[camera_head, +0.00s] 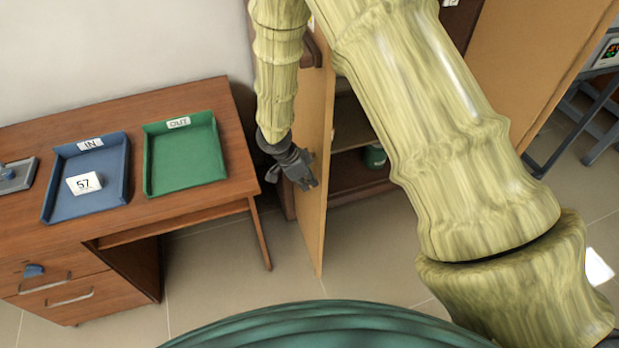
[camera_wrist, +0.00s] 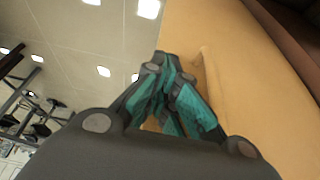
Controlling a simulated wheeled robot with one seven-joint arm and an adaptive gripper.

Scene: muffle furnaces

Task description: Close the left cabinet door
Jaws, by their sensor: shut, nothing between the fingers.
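The left cabinet door (camera_head: 314,205) stands open and shows as a narrow tan panel, seen nearly edge-on, with a dark handle (camera_head: 311,50) near its top. My gripper (camera_head: 308,184) is shut and empty. It is beside the door's left face, at about mid-height, in front of part of it. In the wrist view, the shut fingers (camera_wrist: 168,72) with teal pads are close to a broad tan panel, the door (camera_wrist: 250,85). I cannot tell whether they touch it. My arm hides much of the cabinet.
The cabinet's shelves (camera_head: 350,136) hold a green container (camera_head: 375,156). The right cabinet door (camera_head: 530,55) is also open. A wooden desk (camera_head: 225,100) with a blue tray (camera_head: 117,175) and a green tray (camera_head: 185,160) stands at left. Tiled floor (camera_head: 215,265) is free between desk and door.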

